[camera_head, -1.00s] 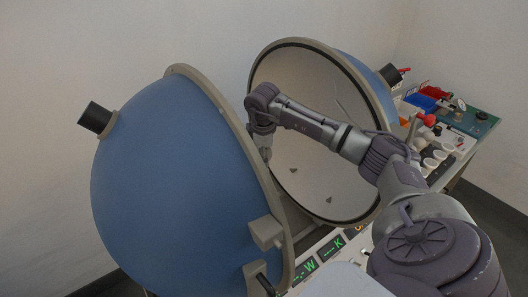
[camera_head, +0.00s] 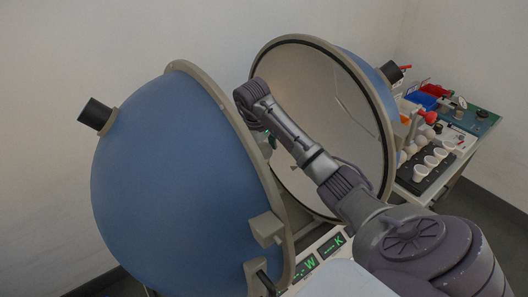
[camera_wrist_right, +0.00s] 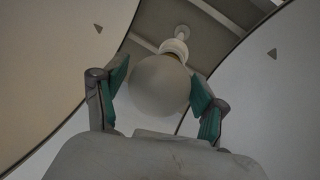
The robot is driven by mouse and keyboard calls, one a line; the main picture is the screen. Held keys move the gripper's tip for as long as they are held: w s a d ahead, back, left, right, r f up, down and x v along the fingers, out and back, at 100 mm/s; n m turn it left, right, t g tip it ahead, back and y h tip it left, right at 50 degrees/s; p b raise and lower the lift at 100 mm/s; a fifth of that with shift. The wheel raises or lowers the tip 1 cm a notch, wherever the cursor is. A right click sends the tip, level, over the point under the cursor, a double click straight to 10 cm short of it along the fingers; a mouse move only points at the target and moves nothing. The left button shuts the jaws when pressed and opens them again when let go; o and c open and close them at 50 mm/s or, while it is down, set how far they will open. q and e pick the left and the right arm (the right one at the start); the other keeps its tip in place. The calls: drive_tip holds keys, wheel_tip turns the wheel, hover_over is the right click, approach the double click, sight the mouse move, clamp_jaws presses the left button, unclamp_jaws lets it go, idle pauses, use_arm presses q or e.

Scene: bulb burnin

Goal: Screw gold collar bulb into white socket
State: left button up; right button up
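A round white bulb (camera_wrist_right: 160,86) sits between the green-padded fingers of my right gripper (camera_wrist_right: 161,90) in the right wrist view. The pads press at its two sides, and its neck points away from me. A pale ring (camera_wrist_right: 173,47) shows at its far end; no gold colour can be made out. Just beyond is a small white socket (camera_wrist_right: 182,31) on a grey strip; I cannot tell whether bulb and socket touch. In the head view the right gripper (camera_head: 269,143) reaches between the sphere halves, mostly hidden. My left gripper is out of view.
A blue half-sphere (camera_head: 170,180) stands at left, and an open half with a pale inside (camera_head: 300,75) stands behind my arm. A black rack (camera_head: 426,172) with several white cups stands at right, by red and blue bins (camera_head: 420,99).

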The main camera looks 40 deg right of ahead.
drive_tip(key=shift+d+f+n, duration=0.1)
drive_tip(key=shift+n, duration=0.9)
drive_tip(key=n+t+b, duration=0.1)
drive_tip(key=n, duration=0.3)
drive_tip(key=n+y+b, duration=0.1)
drive_tip(key=n, duration=0.3)
drive_tip(key=shift+t, duration=0.4)
drive_tip(key=n, duration=0.3)
drive_tip(key=shift+w+n+y+b, duration=0.1)
drive_tip(key=shift+n+y+b, duration=0.2)
drive_tip(key=n+y, duration=0.1)
drive_tip(key=n, duration=0.3)
drive_tip(key=shift+n, duration=0.4)
drive_tip(key=n+y, duration=0.1)
drive_tip(key=n, duration=0.3)
drive_tip(key=shift+w+n, duration=0.15)
drive_tip(key=shift+n, duration=0.15)
